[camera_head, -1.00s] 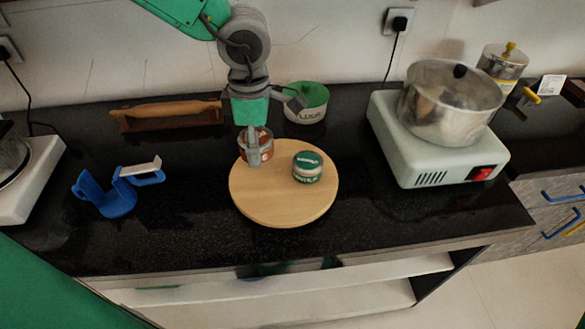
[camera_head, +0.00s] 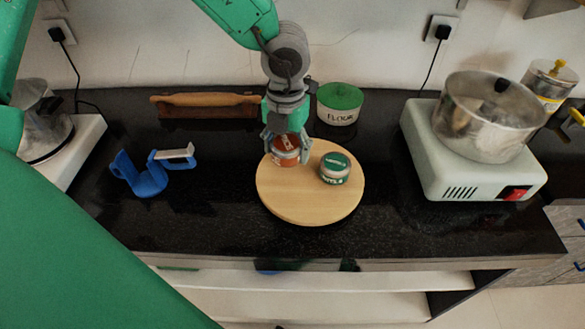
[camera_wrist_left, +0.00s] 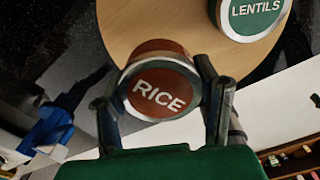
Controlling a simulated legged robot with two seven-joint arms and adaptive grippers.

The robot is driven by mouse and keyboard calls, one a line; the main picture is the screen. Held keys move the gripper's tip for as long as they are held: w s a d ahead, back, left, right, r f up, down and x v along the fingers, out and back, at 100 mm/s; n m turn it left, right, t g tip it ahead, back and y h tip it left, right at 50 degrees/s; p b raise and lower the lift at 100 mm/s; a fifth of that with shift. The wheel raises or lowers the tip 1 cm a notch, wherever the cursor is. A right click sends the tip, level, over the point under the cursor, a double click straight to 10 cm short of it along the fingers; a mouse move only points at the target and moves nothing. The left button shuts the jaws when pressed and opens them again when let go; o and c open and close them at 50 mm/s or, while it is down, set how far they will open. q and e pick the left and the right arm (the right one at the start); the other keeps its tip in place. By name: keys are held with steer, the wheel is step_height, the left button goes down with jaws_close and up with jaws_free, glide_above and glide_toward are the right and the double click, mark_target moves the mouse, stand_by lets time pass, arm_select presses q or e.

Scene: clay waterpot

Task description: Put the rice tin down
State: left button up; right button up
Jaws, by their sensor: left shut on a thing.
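The rice tin (camera_head: 286,157) is red-brown with a pale metal rim. Its RICE label faces the left wrist camera (camera_wrist_left: 160,92). My left gripper (camera_head: 286,143) is shut on it from above, with a finger on either side. The tin is at the far left edge of a round wooden board (camera_head: 300,205). I cannot tell whether its base touches the board. In the left wrist view my left gripper (camera_wrist_left: 162,108) has its fingers flanking the tin. My right gripper is not in view.
A green lentils tin (camera_head: 335,168) stands on the board, right of the rice tin. A flour canister (camera_head: 339,104) is behind, a rolling pin (camera_head: 207,99) behind left, and a blue holder (camera_head: 150,180) left. A cooker (camera_head: 470,165) with a pot is right. The board's front is clear.

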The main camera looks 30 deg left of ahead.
mark_target(288, 174)
arm_select(q)
steer(key=shift+d+f, duration=0.35)
steer(key=shift+f, duration=0.85)
steer(key=f, duration=0.1)
steer(key=a+f, duration=0.1)
steer(key=f, duration=0.1)
steer(key=shift+f+b, duration=0.15)
steer(key=shift+b, duration=0.25)
steer(key=shift+a, duration=0.15)
steer(key=o, duration=1.4)
steer(key=shift+c, duration=0.2)
steer(key=shift+d, duration=0.45)
steer(key=shift+r, duration=0.4)
steer(key=r, duration=0.3)
steer(key=r+p, duration=0.1)
steer(key=r, duration=0.3)
steer(key=r+p, duration=0.1)
steer(key=r, duration=0.2)
steer(key=shift+a+r, duration=0.15)
steer(key=shift+a, duration=0.1)
steer(key=shift+d+r, duration=0.15)
steer(key=shift+r, duration=0.45)
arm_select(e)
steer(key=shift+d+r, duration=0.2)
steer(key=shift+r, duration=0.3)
